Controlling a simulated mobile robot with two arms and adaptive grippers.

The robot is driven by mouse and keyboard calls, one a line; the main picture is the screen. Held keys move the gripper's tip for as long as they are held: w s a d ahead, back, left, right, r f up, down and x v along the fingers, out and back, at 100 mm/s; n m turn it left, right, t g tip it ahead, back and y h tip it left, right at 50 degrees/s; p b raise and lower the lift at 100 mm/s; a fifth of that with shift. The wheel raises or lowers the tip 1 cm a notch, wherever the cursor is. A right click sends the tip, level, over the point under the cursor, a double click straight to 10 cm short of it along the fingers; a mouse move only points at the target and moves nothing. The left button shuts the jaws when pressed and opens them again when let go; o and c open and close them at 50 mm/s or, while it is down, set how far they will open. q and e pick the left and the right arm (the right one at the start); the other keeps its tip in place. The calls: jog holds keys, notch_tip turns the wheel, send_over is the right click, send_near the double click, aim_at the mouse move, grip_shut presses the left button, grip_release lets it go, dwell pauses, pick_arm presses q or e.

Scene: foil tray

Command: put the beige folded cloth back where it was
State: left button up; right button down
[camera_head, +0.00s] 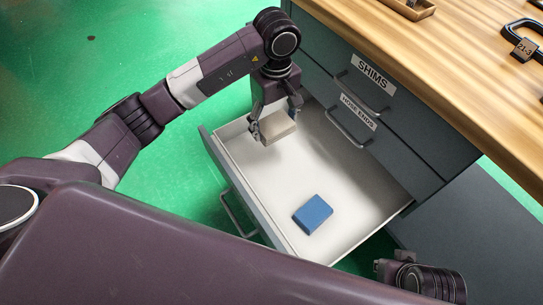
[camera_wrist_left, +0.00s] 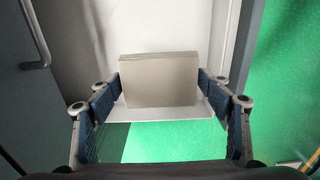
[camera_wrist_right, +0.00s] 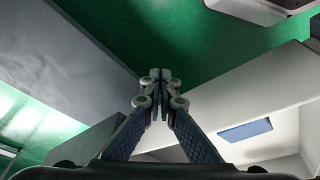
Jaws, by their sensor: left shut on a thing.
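The beige folded cloth (camera_head: 279,128) is a small block-like pad at the far-left end of the open drawer (camera_head: 345,160). My left gripper (camera_head: 275,122) is shut on it, one finger on each side. The cloth also shows between the fingers in the left wrist view (camera_wrist_left: 158,80), over the drawer's pale floor near its rim. I cannot tell if it touches the floor. A blue folded cloth (camera_head: 312,214) lies in the near part of the drawer. My right gripper (camera_wrist_right: 160,85) is empty, its fingertips together.
The open drawer's front with its handle (camera_head: 237,215) faces left, over green floor (camera_head: 120,50). Closed drawers labelled SHIMS (camera_head: 373,71) and HOSE ENDS (camera_head: 358,110) sit above it, under a wooden worktop (camera_head: 430,60). The drawer's middle is clear.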

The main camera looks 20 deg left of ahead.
pick_arm(q)
notch_tip(320, 180, down, 5)
jog(key=b, duration=0.2)
send_over(274, 160)
notch_tip(274, 160, down, 5)
jog(key=shift+s+f, duration=0.1)
notch_tip(274, 160, down, 4)
jog(key=shift+f+b, duration=0.25)
jog(key=shift+b, duration=0.05)
jog(key=shift+f, duration=0.25)
pick_arm(e)
jog(key=shift+r+t, duration=0.25)
jog(key=shift+t, duration=0.05)
pick_arm(q)
jog(key=shift+f, duration=0.1)
jog(key=o, duration=1)
pick_arm(e)
jog(key=shift+w+a+r+t, duration=0.15)
jog(key=shift+w, duration=0.3)
jog(key=shift+w+a+r+t, duration=0.1)
jog(key=shift+w+t, duration=0.05)
jog(key=shift+w, duration=0.25)
